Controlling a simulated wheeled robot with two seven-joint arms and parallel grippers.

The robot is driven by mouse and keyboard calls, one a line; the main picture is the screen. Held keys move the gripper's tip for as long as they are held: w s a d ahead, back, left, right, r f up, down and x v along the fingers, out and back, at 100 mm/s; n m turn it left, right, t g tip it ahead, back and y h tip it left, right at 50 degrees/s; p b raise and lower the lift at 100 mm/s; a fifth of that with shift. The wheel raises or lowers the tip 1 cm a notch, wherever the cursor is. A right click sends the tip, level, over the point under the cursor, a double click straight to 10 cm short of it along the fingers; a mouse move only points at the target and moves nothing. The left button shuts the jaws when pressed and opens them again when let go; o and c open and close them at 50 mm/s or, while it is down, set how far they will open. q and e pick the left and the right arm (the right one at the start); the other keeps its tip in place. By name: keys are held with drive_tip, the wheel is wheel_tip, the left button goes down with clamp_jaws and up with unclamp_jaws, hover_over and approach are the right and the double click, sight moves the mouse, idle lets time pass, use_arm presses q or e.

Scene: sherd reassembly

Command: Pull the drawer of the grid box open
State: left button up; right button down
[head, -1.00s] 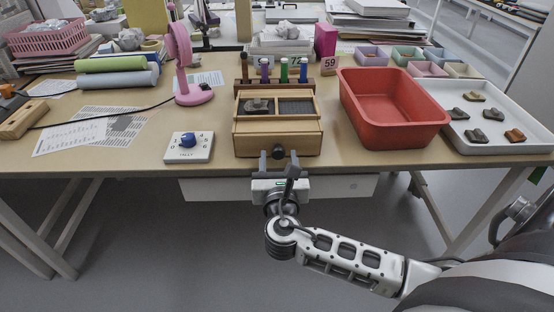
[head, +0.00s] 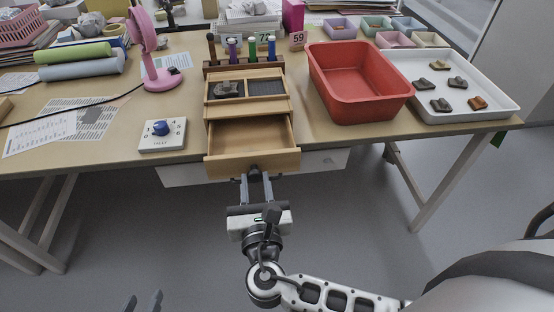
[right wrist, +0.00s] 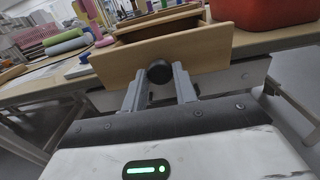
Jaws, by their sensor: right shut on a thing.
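The wooden grid box (head: 212,112) stands near the table's front edge, with a dark sherd in its left top compartment. Its drawer (head: 253,164) is pulled out toward me, its front past the table edge; the visible inside looks empty. My right gripper (head: 256,179) is shut on the drawer's dark round knob (right wrist: 159,71); the drawer front (right wrist: 205,48) fills the middle of the right wrist view. My left gripper (head: 144,300) shows only its fingertips at the bottom edge, apart, with nothing between them, away from the box.
A red tub (head: 360,108) stands right of the box, beside a white tray (head: 440,116) with several sherds. A white dial box (head: 162,146) lies to the left, near a pink fan (head: 163,80). Marker pens stand in a rack (head: 243,67) behind the box.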

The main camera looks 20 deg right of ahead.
drive_tip(key=shift+f, duration=0.1)
drive_tip(key=c, duration=1.1)
unclamp_jaws()
